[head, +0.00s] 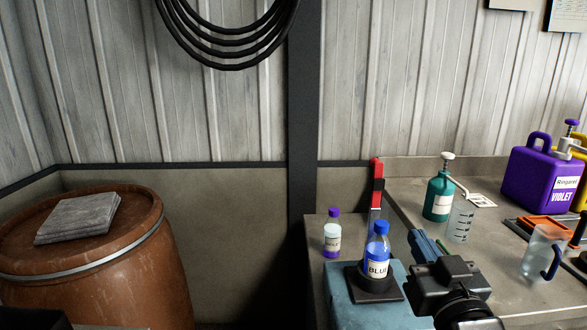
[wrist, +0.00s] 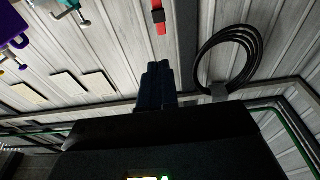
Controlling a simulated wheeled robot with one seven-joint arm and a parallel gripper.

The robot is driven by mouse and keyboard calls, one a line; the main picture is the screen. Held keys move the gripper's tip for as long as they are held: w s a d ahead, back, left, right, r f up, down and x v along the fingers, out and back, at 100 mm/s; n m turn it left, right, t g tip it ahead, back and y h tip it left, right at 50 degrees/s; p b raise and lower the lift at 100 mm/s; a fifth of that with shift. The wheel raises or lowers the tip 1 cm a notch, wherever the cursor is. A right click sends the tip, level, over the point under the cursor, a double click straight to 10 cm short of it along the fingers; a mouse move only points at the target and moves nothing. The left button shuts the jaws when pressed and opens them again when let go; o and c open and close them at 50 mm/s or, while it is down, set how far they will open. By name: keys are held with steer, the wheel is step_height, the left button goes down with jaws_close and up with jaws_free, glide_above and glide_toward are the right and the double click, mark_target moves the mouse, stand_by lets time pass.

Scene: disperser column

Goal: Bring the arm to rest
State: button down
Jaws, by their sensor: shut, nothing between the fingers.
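My gripper (head: 418,238) is at the lower right of the head view, raised in front of the bench and pointing away towards the wall. Its dark blue fingers are together in the wrist view (wrist: 158,68), with nothing between them. A bottle with a blue cap marked BLUE (head: 377,252) stands upright on a black base (head: 372,287) to the left of my gripper, apart from it. A smaller bottle with a purple cap (head: 332,235) stands upright further left.
A teal pump bottle (head: 438,195), a clear graduated beaker (head: 460,221), a clear jug (head: 541,253) and a violet canister (head: 541,178) stand on the bench (head: 500,228). A brown barrel (head: 95,262) is at left. A black coiled hose (head: 228,52) hangs on the wall.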

steer(key=s+f+g, duration=0.1)
steer(key=s+f, duration=0.6)
steer(key=s, duration=0.4)
steer(key=s+f+g, duration=0.1)
steer(key=s+f, duration=0.6)
steer(key=s, duration=0.5)
steer(key=s+r+g, duration=0.2)
steer(key=s+g, duration=0.1)
steer(key=s, duration=1.7)
steer(key=shift+a, duration=0.15)
